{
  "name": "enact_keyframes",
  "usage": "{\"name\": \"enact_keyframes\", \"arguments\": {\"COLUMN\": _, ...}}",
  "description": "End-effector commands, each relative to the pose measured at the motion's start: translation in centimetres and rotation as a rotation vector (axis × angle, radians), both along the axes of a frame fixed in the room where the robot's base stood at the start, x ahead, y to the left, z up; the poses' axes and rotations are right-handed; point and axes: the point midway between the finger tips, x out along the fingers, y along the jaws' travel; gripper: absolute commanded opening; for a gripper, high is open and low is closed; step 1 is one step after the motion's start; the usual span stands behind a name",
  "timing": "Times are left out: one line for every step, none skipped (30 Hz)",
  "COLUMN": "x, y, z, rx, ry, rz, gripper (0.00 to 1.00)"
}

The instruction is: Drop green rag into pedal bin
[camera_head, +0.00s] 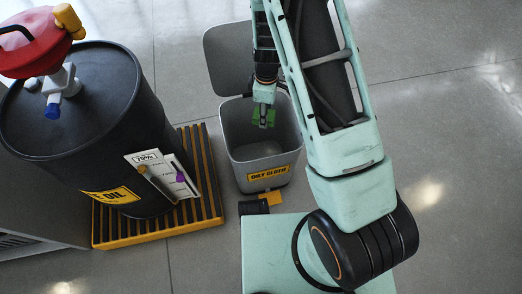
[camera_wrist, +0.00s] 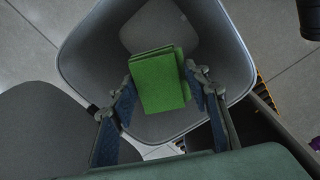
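The green rag (camera_wrist: 160,80) is a folded square between the two fingers of my gripper (camera_wrist: 161,82) in the wrist view, with a finger against each side edge. In the head view a small part of the rag (camera_head: 270,118) shows at the fingertips of my gripper (camera_head: 263,118). The pedal bin (camera_head: 240,165) is grey, marked "OILY CLOTH", with its lid (camera_head: 226,58) swung open at the back. My gripper holds the rag over the bin's open mouth. In the wrist view the bin's inner wall (camera_wrist: 95,60) surrounds the rag; the bin looks empty where visible.
A yellow pedal (camera_head: 268,197) shows at the bin's front. The grey floor (camera_head: 460,130) at right is clear.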

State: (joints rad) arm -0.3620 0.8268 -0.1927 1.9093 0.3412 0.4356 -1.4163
Motion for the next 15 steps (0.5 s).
{"name": "enact_keyframes", "arguments": {"x": 0.00, "y": 0.00, "z": 0.01, "rx": 0.000, "ry": 0.000, "rz": 0.000, "gripper": 0.51}}
{"name": "enact_keyframes", "arguments": {"x": 0.00, "y": 0.00, "z": 0.01, "rx": 0.000, "ry": 0.000, "rz": 0.000, "gripper": 0.54}}
{"name": "enact_keyframes", "arguments": {"x": 0.00, "y": 0.00, "z": 0.01, "rx": 0.000, "ry": 0.000, "rz": 0.000, "gripper": 0.59}}
{"name": "enact_keyframes", "arguments": {"x": 0.00, "y": 0.00, "z": 0.01, "rx": 0.000, "ry": 0.000, "rz": 0.000, "gripper": 0.61}}
{"name": "enact_keyframes", "arguments": {"x": 0.00, "y": 0.00, "z": 0.01, "rx": 0.000, "ry": 0.000, "rz": 0.000, "gripper": 0.61}}
{"name": "enact_keyframes", "arguments": {"x": 0.00, "y": 0.00, "z": 0.01, "rx": 0.000, "ry": 0.000, "rz": 0.000, "gripper": 0.61}}
{"name": "enact_keyframes", "arguments": {"x": 0.00, "y": 0.00, "z": 0.01, "rx": 0.000, "ry": 0.000, "rz": 0.000, "gripper": 0.61}}
{"name": "enact_keyframes", "arguments": {"x": 0.00, "y": -0.01, "z": 0.01, "rx": 0.000, "ry": 0.000, "rz": 0.000, "gripper": 0.61}}
{"name": "enact_keyframes", "arguments": {"x": 0.00, "y": -0.01, "z": 0.01, "rx": 0.000, "ry": 0.000, "rz": -0.001, "gripper": 0.61}}
{"name": "enact_keyframes", "arguments": {"x": 0.00, "y": -0.01, "z": 0.01, "rx": 0.000, "ry": 0.000, "rz": -0.001, "gripper": 0.61}}
{"name": "enact_keyframes", "arguments": {"x": -0.01, "y": -0.01, "z": 0.01, "rx": 0.000, "ry": 0.000, "rz": 0.000, "gripper": 0.61}}
{"name": "enact_keyframes", "arguments": {"x": 0.00, "y": 0.00, "z": 0.05, "rx": 0.000, "ry": 0.000, "rz": -0.001, "gripper": 0.61}}
{"name": "enact_keyframes", "arguments": {"x": 0.00, "y": 0.00, "z": 0.12, "rx": 0.000, "ry": 0.000, "rz": -0.001, "gripper": 0.61}}
{"name": "enact_keyframes", "arguments": {"x": 0.01, "y": 0.01, "z": 0.24, "rx": 0.000, "ry": 0.000, "rz": -0.001, "gripper": 0.61}}
{"name": "enact_keyframes", "arguments": {"x": 0.03, "y": 0.02, "z": 0.48, "rx": 0.001, "ry": 0.000, "rz": -0.001, "gripper": 0.61}}
